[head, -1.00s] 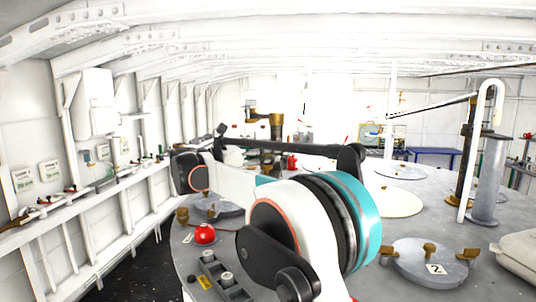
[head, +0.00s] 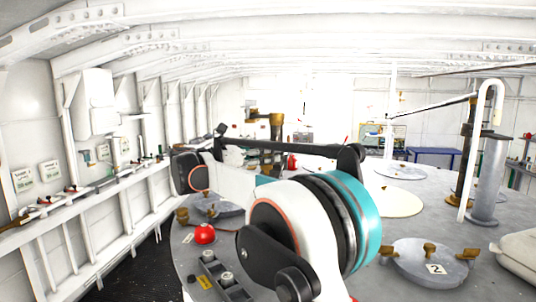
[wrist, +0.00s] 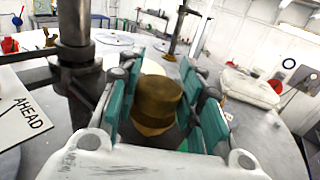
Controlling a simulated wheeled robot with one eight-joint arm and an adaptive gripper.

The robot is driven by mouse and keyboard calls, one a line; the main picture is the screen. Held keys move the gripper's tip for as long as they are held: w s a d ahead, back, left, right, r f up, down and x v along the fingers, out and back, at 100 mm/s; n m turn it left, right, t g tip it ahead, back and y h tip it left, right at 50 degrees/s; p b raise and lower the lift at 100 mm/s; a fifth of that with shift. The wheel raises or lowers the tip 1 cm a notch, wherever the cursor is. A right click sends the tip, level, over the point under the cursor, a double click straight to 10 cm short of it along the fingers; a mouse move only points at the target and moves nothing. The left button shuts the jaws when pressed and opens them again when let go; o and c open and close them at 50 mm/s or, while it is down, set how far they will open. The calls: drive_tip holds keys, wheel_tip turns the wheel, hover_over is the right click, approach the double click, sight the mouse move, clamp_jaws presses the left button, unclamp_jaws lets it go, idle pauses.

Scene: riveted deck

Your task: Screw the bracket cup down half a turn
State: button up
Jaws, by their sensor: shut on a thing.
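The bracket cup (wrist: 157,103), a brown brass-coloured round piece, sits between the teal-padded fingers of my gripper (wrist: 163,98) in the wrist view. My gripper is shut on it, with pads on its left and right sides. The cup's lower end and any thread are hidden, so I cannot tell how far it is screwed down. In the head view my own arm fills the middle, and I cannot make out the gripper's fingers or the cup there.
A dark upright post (wrist: 74,30) with a clamp stands close left of my gripper, beside a white AHEAD plate (wrist: 22,108). In the head view, a red knob (head: 204,233) and a round cover marked 2 (head: 430,262) are on the grey deck. A grey cylinder (head: 484,180) stands at right.

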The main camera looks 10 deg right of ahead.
drive_tip(key=shift+a+r, duration=0.1)
drive_tip(key=shift+r, duration=0.05)
drive_tip(key=o, duration=0.9)
drive_tip(key=shift+o, duration=1)
drive_tip(key=shift+a, duration=0.2)
drive_tip(key=shift+d, duration=0.1)
drive_tip(key=v, duration=1.2)
